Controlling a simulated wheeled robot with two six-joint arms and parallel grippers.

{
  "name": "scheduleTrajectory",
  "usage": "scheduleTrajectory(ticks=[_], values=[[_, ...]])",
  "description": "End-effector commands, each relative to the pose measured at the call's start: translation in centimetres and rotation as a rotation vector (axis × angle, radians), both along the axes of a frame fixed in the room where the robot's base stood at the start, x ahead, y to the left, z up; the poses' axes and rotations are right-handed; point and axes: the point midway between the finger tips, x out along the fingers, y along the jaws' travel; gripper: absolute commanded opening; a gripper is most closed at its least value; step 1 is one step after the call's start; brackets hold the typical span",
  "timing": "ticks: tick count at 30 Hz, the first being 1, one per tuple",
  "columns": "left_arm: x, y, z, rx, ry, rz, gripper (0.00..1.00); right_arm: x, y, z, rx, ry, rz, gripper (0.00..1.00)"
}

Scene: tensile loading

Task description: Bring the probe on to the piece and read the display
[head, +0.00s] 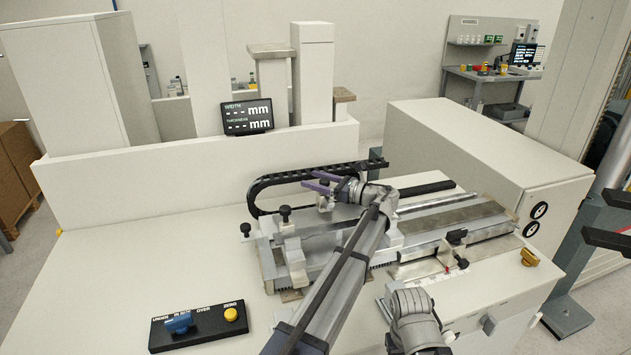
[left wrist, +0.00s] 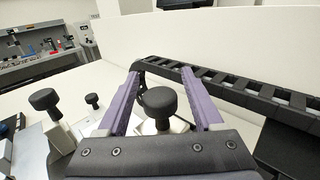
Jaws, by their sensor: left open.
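The display (head: 247,116) stands on the white ledge and shows dashes for both width and thickness, in mm. My left gripper (head: 321,184) is over the metal measuring fixture (head: 268,262), near the cable chain. In the left wrist view my left gripper (left wrist: 162,76) is open, with its two purple fingers apart. A black knob (left wrist: 158,102) on a pale mount stands between the fingers, with gaps at both sides. I cannot tell for sure which part is the probe. The piece cannot be made out; my arm covers part of the fixture.
A black cable chain (head: 300,174) runs behind the fixture. Two more black knobs (left wrist: 44,99) stand to the left in the left wrist view. A button panel (head: 199,327) lies front left. A white cabinet (head: 470,150) stands right. The white table's left part is clear.

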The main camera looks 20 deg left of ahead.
Motion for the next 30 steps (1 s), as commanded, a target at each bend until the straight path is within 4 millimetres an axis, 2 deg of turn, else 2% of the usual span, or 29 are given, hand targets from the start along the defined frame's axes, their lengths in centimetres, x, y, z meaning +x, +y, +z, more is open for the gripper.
scheduleTrajectory(ticks=[3,21,26,30], values=[[0.0,0.0,0.0,0.000,0.000,0.000,0.66,0.0,0.0,0.0,0.000,0.000,0.000,0.50],[0.0,0.0,0.0,0.000,0.000,0.000,0.00,0.0,0.0,0.0,0.000,0.000,0.000,0.50],[-0.4,-0.2,0.0,0.000,0.000,0.000,0.00,0.0,0.0,0.0,0.000,0.000,0.000,0.50],[-2.1,-1.3,0.0,0.000,0.001,-0.001,0.00,0.0,0.0,0.0,0.000,0.000,0.000,0.50]])
